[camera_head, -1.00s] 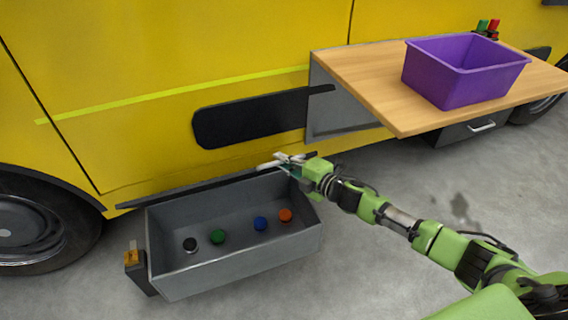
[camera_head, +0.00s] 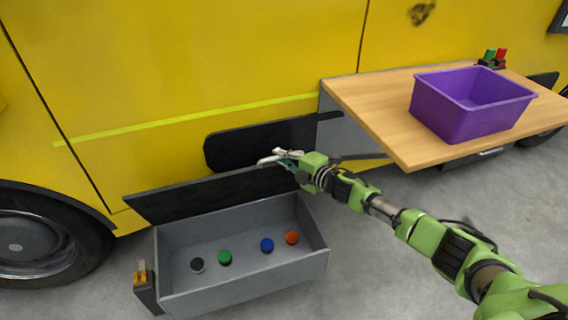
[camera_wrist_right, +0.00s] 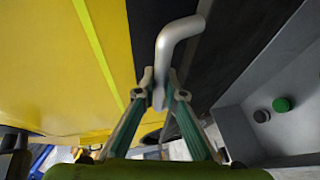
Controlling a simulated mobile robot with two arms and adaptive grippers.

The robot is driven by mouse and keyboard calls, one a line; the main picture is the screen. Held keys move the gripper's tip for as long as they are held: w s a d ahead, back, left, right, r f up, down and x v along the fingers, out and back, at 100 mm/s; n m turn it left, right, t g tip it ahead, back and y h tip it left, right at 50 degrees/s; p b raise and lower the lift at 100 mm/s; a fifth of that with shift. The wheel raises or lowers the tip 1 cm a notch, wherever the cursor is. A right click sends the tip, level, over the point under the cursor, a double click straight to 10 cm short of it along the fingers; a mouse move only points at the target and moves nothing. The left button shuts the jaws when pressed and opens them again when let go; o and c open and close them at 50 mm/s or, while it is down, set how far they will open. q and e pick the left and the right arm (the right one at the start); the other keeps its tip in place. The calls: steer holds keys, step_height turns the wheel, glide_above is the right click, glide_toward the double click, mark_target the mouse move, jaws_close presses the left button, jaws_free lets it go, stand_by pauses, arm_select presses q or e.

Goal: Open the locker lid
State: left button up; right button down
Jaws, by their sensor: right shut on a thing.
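The grey locker (camera_head: 240,278) stands open-topped on the floor beside the yellow vehicle. Its dark lid (camera_head: 195,200) is tilted up along the back edge, its inner face showing. My right gripper (camera_head: 274,159) is at the lid's upper right edge. In the right wrist view my gripper (camera_wrist_right: 159,88) is shut on the bent grey lid handle (camera_wrist_right: 176,40), with the black lid (camera_wrist_right: 242,45) beside it. My left gripper is out of view.
A wooden shelf (camera_head: 370,108) with a purple bin (camera_head: 455,112) juts from the yellow vehicle (camera_head: 180,60) at right. A small dark post with an orange top (camera_head: 143,278) stands at the locker's left. The floor in front is clear.

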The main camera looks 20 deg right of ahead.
steer(key=shift+w+a+r, duration=0.1)
steer(key=shift+w+r, duration=0.15)
steer(key=shift+w, duration=0.35)
steer(key=shift+w+r, duration=0.25)
steer(key=shift+w, duration=0.35)
steer(key=c, duration=2.1)
jaws_free()
steer(key=shift+f, duration=0.1)
steer(key=shift+s+d, duration=0.3)
steer(key=shift+s, duration=0.15)
steer(key=v, duration=1.1)
steer(key=shift+r, duration=0.3)
